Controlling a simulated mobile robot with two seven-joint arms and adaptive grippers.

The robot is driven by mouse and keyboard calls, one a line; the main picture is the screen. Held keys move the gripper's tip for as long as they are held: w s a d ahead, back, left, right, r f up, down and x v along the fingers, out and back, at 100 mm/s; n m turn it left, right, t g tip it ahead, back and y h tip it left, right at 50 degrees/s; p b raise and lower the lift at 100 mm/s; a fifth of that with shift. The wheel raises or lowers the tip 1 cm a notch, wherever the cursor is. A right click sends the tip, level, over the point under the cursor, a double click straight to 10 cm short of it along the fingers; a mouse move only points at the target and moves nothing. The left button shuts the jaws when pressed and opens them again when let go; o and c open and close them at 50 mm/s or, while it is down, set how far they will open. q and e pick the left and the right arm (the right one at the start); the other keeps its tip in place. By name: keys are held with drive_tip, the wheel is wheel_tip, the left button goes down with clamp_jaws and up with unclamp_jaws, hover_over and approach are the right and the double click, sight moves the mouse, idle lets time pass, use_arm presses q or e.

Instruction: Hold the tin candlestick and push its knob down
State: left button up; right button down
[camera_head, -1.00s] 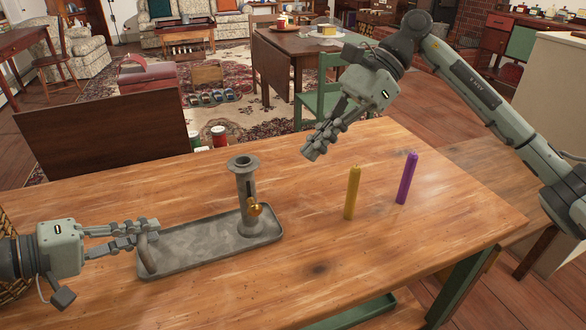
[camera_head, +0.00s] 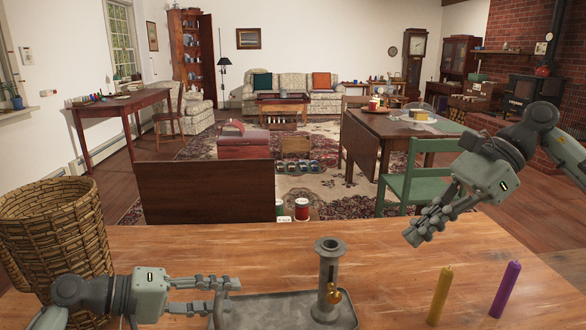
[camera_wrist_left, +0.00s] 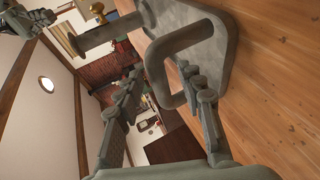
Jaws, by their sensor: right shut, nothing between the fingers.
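The grey tin candlestick has an upright tube (camera_head: 327,268) with a brass knob (camera_head: 334,296) low on its side, a flat tray (camera_head: 278,306) and a loop handle (camera_head: 220,303) at its left end. In the left wrist view the tube (camera_wrist_left: 108,33), the knob (camera_wrist_left: 97,8) and the handle (camera_wrist_left: 156,72) show at the top. My left gripper (camera_head: 225,293) is at the handle; in the wrist view its fingers (camera_wrist_left: 163,78) are spread, with the handle at their tips. I cannot tell whether they touch. My right gripper (camera_head: 414,236) is shut and empty, above and right of the tube.
A yellow candle (camera_head: 440,295) and a purple candle (camera_head: 505,290) stand right of the candlestick on the wooden table (camera_head: 160,243). A wicker basket (camera_head: 55,230) is at the left. Between the tray and the yellow candle the tabletop is bare.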

use_arm(q)
drive_tip(key=shift+a, duration=0.1)
drive_tip(key=v, duration=1.2)
